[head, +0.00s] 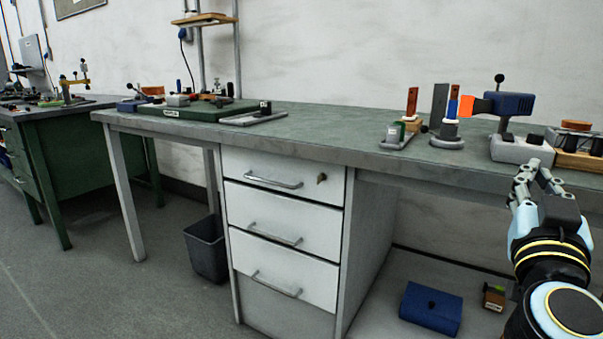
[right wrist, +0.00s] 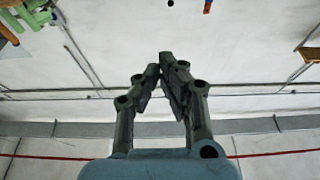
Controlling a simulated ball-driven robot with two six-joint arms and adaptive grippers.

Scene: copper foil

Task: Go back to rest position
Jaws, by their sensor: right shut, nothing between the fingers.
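My right gripper (head: 538,172) is at the right side of the head view, in front of the workbench's front edge. Its fingers point up and are shut with nothing between them. In the right wrist view, the same gripper (right wrist: 160,62) shows its fingertips together against a pale wall or ceiling. My left gripper is not in the head view. The workbench (head: 330,116) has a grey-green top and a white drawer unit (head: 283,202) below it.
A blue tool with an orange tip (head: 508,103) stands near the right gripper. A grey block (head: 522,150) sits at the bench edge there. A green tray (head: 190,112) is at the left end. A bin (head: 208,250) and a blue box (head: 431,308) stand on the floor.

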